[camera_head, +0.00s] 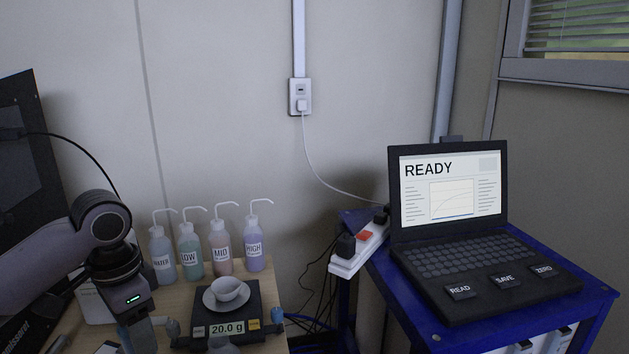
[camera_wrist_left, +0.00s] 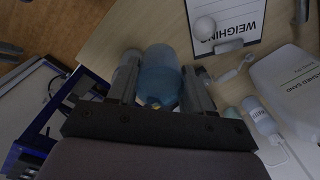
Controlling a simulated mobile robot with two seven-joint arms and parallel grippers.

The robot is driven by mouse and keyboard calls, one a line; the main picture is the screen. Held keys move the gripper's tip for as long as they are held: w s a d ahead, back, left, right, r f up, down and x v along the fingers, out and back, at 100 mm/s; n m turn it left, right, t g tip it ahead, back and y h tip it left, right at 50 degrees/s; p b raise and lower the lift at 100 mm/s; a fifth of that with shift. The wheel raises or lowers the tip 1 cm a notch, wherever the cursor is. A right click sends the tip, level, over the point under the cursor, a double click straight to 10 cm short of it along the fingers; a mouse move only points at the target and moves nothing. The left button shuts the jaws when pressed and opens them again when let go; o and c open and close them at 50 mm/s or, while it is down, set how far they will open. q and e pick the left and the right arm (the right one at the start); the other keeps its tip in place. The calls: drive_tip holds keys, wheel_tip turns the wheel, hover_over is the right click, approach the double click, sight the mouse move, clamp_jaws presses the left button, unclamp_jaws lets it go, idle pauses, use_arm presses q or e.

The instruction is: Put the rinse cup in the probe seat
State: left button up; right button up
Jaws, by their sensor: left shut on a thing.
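My left gripper (camera_wrist_left: 162,68) is shut on a translucent blue, rounded vessel, which I take for the rinse cup (camera_wrist_left: 161,78). The cup sits between the two fingers in the left wrist view, above the wooden table. In the head view my left arm comes in from the left, and its gripper (camera_head: 140,334) is near the bottom edge, left of the balance; the cup cannot be clearly made out there. I cannot identify the probe seat in either view.
A black balance (camera_head: 256,300) reading 20.0 g carries a white dish (camera_head: 228,291). Several wash bottles (camera_head: 219,250) stand behind it. A laptop (camera_head: 450,210) showing READY sits on a blue cart (camera_head: 592,296) with a power strip (camera_head: 352,262). A washed sand container (camera_wrist_left: 290,85) lies right in the wrist view.

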use_arm(q)
drive_tip(key=s+d+f+n+p, duration=0.1)
drive_tip(key=s+d+f+n, duration=0.2)
drive_tip(key=s+d+n, duration=0.2)
drive_tip(key=shift+d+f+n, duration=0.15)
drive_tip(key=shift+d+n, duration=0.5)
drive_tip(key=shift+n, duration=0.85)
use_arm(e)
drive_tip(key=shift+r, duration=0.85)
use_arm(q)
drive_tip(key=shift+s, duration=0.15)
drive_tip(key=shift+a, duration=0.1)
